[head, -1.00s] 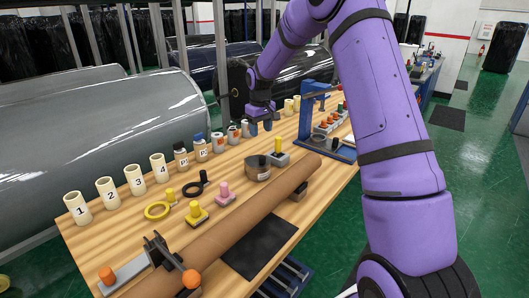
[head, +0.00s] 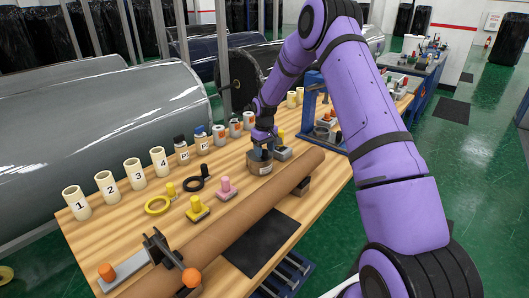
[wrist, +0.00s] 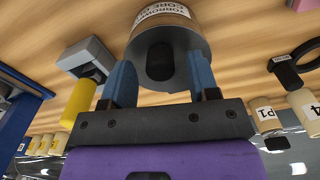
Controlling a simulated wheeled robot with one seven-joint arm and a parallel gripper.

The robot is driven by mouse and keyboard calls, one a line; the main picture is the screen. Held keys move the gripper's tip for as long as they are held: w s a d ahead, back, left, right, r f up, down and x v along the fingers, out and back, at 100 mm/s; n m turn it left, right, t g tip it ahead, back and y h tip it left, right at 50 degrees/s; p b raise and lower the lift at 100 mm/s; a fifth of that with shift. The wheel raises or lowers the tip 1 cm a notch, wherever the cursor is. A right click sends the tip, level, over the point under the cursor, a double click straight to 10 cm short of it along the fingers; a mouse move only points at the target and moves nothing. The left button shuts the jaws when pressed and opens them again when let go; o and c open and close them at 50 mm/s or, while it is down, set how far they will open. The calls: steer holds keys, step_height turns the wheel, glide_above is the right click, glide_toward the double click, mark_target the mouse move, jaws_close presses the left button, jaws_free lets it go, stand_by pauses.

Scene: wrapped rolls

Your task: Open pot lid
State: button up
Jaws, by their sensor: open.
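The pot (head: 262,168) is a short round container with a pale label, standing on the wooden bench. In the wrist view the pot (wrist: 170,20) shows its grey lid (wrist: 186,42) with a dark raised handle (wrist: 160,66) in the middle. My gripper (head: 261,150) is just above the pot in the head view. In the wrist view its two blue fingers stand apart on either side of the handle. The gripper is open and holds nothing. The fingers hide part of the lid's edge, and I cannot tell whether they touch it.
A long brown roll (head: 225,225) lies along the bench's front side. A grey block with a yellow knob (wrist: 85,75) stands close beside the pot. A pink-knobbed piece (head: 226,188), a black ring (head: 194,184) and a blue frame (head: 314,105) are nearby.

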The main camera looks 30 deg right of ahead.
steer(key=shift+f, duration=0.65)
jaws_close()
